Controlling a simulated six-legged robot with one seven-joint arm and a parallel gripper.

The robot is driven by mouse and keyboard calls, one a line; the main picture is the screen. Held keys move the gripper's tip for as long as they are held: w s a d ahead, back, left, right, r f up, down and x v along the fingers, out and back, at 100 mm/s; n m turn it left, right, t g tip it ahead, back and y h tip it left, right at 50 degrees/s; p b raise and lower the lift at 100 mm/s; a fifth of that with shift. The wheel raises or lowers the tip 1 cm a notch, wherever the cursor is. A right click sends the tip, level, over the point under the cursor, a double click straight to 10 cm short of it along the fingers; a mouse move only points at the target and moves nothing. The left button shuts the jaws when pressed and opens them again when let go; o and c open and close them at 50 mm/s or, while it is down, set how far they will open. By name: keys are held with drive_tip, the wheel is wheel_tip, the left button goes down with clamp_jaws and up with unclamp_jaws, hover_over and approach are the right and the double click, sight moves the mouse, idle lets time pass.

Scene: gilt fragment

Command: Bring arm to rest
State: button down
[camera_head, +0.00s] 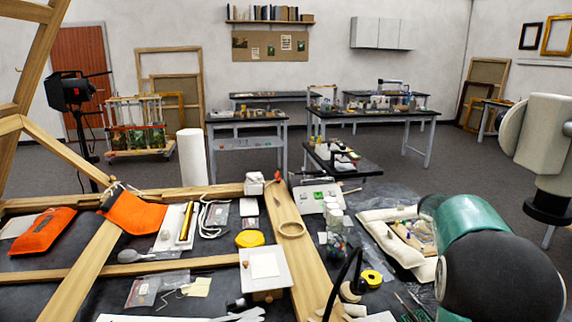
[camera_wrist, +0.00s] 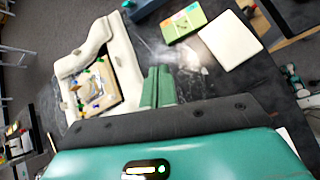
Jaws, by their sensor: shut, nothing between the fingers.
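My gripper (camera_wrist: 158,88) shows in the wrist view with its two green fingers together and nothing between them. It is above the dark worktop, to the right of a cream padded cushion (camera_wrist: 119,62). A small ornate fragment (camera_wrist: 91,87) with gilt and coloured parts lies inside the cushion's curve. In the head view the fragment (camera_head: 412,236) and cushion (camera_head: 375,234) lie at the right of the bench, partly hidden by my teal and black arm. My fingers cannot be made out in the head view.
The wrist view shows a green box (camera_wrist: 184,22) and a white pad (camera_wrist: 230,40) beyond my fingers.

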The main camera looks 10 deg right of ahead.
drive_tip(key=s+a+r+m+t+y, duration=0.1)
drive_tip(key=s+a+r+m, duration=0.2)
drive_tip(key=a, duration=0.4)
drive_tip(key=s+a+r+m+t+y, duration=0.15)
drive_tip(key=s+a, duration=0.25)
drive_tip(key=a, duration=0.4)
drive_tip(key=s+a+r+m+t+y, duration=0.1)
drive_tip(key=s+a+r+m+y, duration=0.1)
drive_tip(key=s+a+m, duration=0.35)
drive_tip(key=s+a+f+m+y, duration=0.1)
drive_tip(key=s+a+m+y, duration=0.1)
drive_tip(key=s+a, duration=0.5)
drive_tip(key=s+a+f+m+t+y, duration=0.1)
drive_tip(key=s+a+f+m+y, duration=0.1)
drive_tip(key=s+a, duration=0.4)
drive_tip(key=a+m, duration=0.1)
drive_tip(key=a, duration=0.4)
drive_tip(key=shift+s+a+f, duration=0.2)
drive_tip(key=shift+s+f, duration=0.1)
drive_tip(key=shift+s, duration=0.1)
drive_tip(key=shift+d, duration=0.15)
